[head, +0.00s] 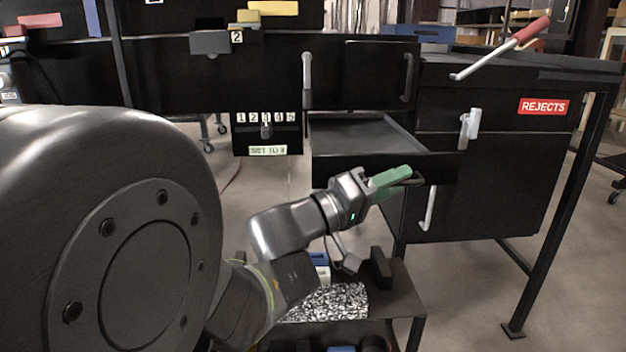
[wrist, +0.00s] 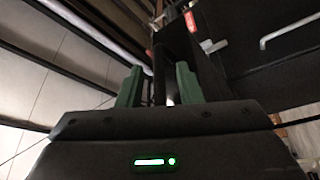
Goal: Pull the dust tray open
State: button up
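A black, flat, open-topped tray, which I take to be the dust tray (head: 365,135), juts out from under the conveyor in the head view. Its inside looks empty, and no handle shows on the visible part of its front. My gripper (head: 406,177) is in front of the right part of the tray's front panel and hides some of it. In the wrist view my gripper (wrist: 158,75) has its two green fingers apart, with a dark upright shape behind the gap. I see nothing held; contact with the tray cannot be told.
A black cabinet with a REJECTS label (head: 544,107) and pale handles stands on the right. A red-handled lever (head: 520,38) rises above it. A numbered panel (head: 267,130) hangs left of the tray. A low cart (head: 395,300) stands below my arm. Floor is clear at right front.

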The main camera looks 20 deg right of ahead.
jog(key=v, duration=1.3)
jog(key=shift+a+p, duration=0.35)
jog(key=shift+a, duration=0.05)
jog(key=shift+d, duration=0.1)
dwell(0.4)
jog(key=x, duration=1)
dwell(0.6)
dwell(0.4)
jog(key=shift+b+x, duration=0.35)
jog(key=shift+x, duration=1.55)
jog(key=shift+w, duration=0.3)
dwell(1.2)
